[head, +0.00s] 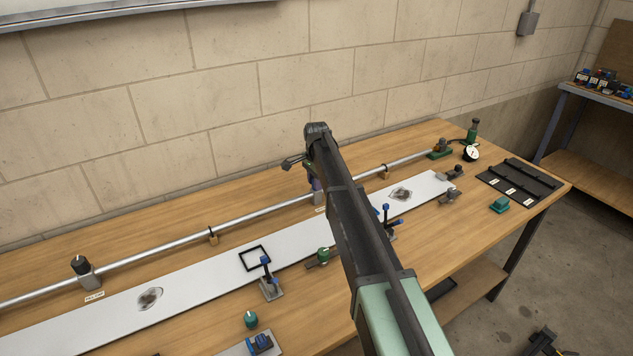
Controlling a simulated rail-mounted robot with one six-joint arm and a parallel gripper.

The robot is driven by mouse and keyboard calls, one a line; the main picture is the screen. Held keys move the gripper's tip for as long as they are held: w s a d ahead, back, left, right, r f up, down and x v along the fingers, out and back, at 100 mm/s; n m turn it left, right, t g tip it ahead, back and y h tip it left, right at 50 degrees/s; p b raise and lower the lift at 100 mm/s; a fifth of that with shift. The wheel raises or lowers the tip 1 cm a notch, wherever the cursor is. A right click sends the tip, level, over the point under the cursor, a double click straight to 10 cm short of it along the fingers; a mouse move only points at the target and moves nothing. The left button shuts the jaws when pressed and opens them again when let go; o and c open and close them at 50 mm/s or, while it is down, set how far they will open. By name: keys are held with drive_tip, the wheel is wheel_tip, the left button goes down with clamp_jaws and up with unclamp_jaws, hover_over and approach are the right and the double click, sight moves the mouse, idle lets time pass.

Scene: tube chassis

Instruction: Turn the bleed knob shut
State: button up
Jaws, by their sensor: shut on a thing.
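My arm reaches up from the lower right, and its far end bends down behind the arm over the pipe (260,207). My gripper (312,177) is partly hidden by the arm. It is at a fitting (318,199) on the pipe, with a grey base and a label beside it. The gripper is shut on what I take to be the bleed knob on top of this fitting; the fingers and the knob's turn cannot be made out. A similar fitting with a black knob (80,265) stands on the pipe at the left, with a label in front.
A long white plate (205,281) runs along the wooden bench, with blue-handled clamps (267,272) and green-topped parts (323,255) near it. A dial gauge (471,153) and a black tray (520,181) lie at the right. The wall is close behind.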

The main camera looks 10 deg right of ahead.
drive_tip(key=n, duration=0.4)
drive_tip(key=shift+n, duration=0.3)
drive_tip(key=n, duration=0.4)
drive_tip(key=shift+n, duration=0.3)
drive_tip(key=n, duration=0.4)
drive_tip(key=shift+a, duration=0.1)
drive_tip(key=shift+n, duration=2.2)
